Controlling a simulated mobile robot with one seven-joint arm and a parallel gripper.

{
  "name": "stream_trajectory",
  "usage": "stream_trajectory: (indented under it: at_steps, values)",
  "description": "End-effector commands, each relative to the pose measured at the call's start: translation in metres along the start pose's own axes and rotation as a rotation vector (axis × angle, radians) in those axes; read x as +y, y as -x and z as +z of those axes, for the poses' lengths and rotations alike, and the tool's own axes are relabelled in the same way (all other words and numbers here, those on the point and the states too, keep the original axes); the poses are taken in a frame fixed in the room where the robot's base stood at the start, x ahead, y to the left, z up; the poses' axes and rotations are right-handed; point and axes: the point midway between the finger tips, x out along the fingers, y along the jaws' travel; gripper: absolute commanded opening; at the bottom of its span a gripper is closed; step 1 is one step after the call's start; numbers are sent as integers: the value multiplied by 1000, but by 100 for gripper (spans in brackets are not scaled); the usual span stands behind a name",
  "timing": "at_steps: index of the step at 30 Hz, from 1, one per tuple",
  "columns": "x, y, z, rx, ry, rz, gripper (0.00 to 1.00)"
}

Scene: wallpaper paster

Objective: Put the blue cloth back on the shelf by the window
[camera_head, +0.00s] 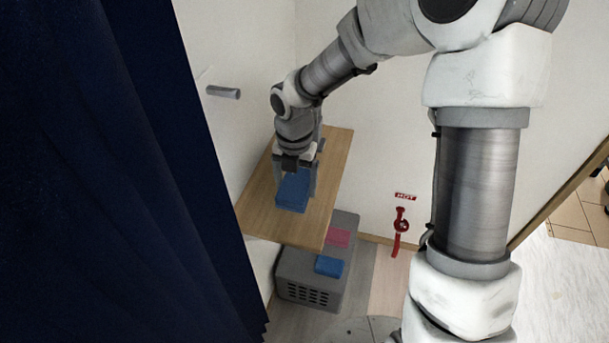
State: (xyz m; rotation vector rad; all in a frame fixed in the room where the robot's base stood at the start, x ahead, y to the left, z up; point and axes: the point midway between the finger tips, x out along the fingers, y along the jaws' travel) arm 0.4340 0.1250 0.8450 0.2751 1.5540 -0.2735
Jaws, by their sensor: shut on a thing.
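A folded blue cloth (292,192) is on or just above the wooden shelf (262,215), near the shelf's middle. My gripper (296,180) reaches down over the shelf and is shut on this blue cloth, with a finger on each side of it. I cannot tell whether the cloth's underside touches the shelf. A second blue cloth (329,266) lies on the grey box below the shelf. A dark blue curtain fills the left of the view; no window is visible.
The grey vented box (304,293) stands on the floor under the shelf, with a pink cloth (339,237) on top. A grey peg (223,92) sticks out of the wall. A red valve (400,226) is under a "HOT" sign. The curtain (110,180) hangs close to the shelf's left.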

Motion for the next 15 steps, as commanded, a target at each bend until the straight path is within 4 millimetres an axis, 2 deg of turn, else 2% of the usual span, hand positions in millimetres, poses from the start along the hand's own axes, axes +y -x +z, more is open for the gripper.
stream_trajectory:
  at_steps: [15]
  values:
    - [0,-10,0,0,2,0,26]
